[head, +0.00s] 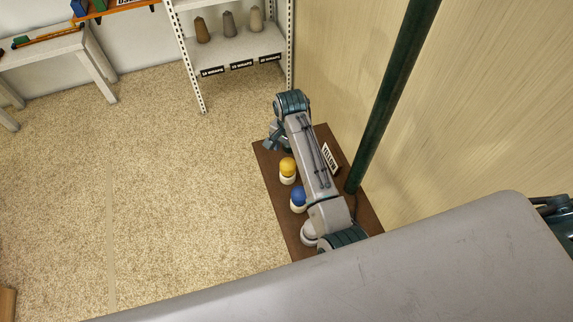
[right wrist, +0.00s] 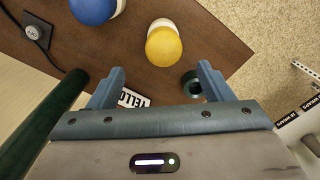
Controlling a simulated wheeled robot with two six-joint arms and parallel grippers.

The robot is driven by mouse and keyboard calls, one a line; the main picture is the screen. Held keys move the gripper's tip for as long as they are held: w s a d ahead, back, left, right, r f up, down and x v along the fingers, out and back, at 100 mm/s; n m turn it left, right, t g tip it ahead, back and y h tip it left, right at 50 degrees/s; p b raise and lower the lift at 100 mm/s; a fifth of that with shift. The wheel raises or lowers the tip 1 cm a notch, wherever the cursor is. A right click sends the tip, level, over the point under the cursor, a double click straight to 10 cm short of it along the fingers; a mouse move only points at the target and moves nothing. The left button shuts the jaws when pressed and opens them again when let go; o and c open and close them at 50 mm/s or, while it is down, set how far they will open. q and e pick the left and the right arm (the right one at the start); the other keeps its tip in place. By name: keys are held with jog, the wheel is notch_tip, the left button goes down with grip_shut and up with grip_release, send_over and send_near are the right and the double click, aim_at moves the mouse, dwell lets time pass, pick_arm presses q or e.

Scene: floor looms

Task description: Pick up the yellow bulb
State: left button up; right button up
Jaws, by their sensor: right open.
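The yellow bulb (head: 287,166) stands in a white base on a brown board, beside the blue bulb (head: 298,197). In the right wrist view the yellow bulb (right wrist: 164,46) is beyond the fingertips, roughly ahead of the gap between them, with its white base partly showing. My right gripper (head: 271,140) is over the far end of the board, past the yellow bulb; in the right wrist view its two fingers (right wrist: 160,78) are apart with no bulb between them. My left gripper does not show.
The brown board (right wrist: 215,40) carries a sign reading YELLO (head: 330,158) and a dark green round piece (right wrist: 191,83). A dark green pole (head: 390,100) rises beside the board near the wall. A shelf with cones (head: 228,24) stands behind.

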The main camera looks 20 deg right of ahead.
aim_at(288, 163)
notch_tip(288, 163, down, 4)
jog(key=shift+r, duration=0.15)
jog(key=shift+w+a+f+p, duration=0.15)
jog(key=shift+f+p, duration=0.35)
jog(key=shift+f, duration=0.3)
jog(key=shift+s+a+f+p, duration=0.1)
jog(key=shift+f+p, duration=0.35)
jog(key=shift+f, duration=0.3)
notch_tip(288, 163, down, 2)
jog(key=shift+w+f, duration=0.1)
jog(key=shift+f, duration=0.1)
jog(key=shift+c, duration=1.1)
jog(key=c, duration=0.8)
notch_tip(288, 163, up, 10)
jog(key=shift+f+b, duration=0.1)
jog(key=shift+b, duration=0.75)
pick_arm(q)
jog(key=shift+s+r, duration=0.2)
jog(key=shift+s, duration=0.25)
